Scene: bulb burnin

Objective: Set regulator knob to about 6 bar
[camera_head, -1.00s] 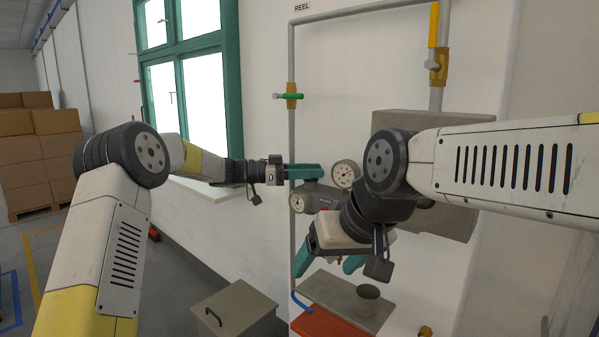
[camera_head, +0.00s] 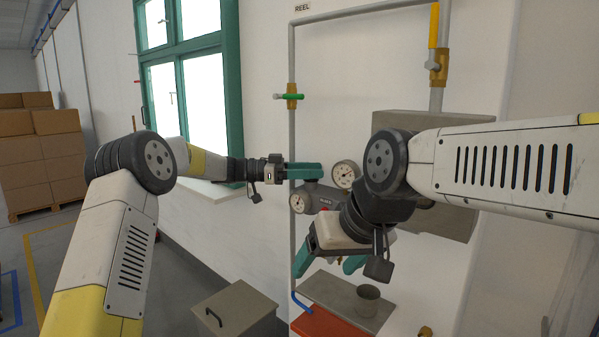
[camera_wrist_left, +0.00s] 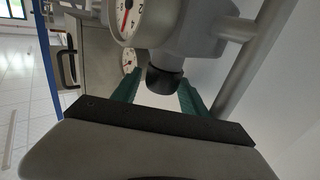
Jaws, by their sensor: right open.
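The grey regulator (camera_head: 322,192) is on the wall pipe, with one gauge (camera_head: 347,174) at upper right and another (camera_head: 300,203) at lower left. My left gripper (camera_head: 308,171) is at the regulator's upper side, and its teal fingers cover the knob there. In the left wrist view, the black knob (camera_wrist_left: 165,82) lies between the spread fingers of my left gripper (camera_wrist_left: 160,88). A gap shows on the knob's left; contact on its right is unclear. A gauge face (camera_wrist_left: 127,17) is partly cut off. My right gripper (camera_head: 328,264) is open and empty below the regulator.
A grey wall box (camera_head: 440,220) is behind my right arm. A shelf (camera_head: 335,292) with a metal cup (camera_head: 367,298) and a red case (camera_head: 330,323) lies below. A green-handled valve (camera_head: 290,96) is above. A lidded bin (camera_head: 235,308) stands on the floor.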

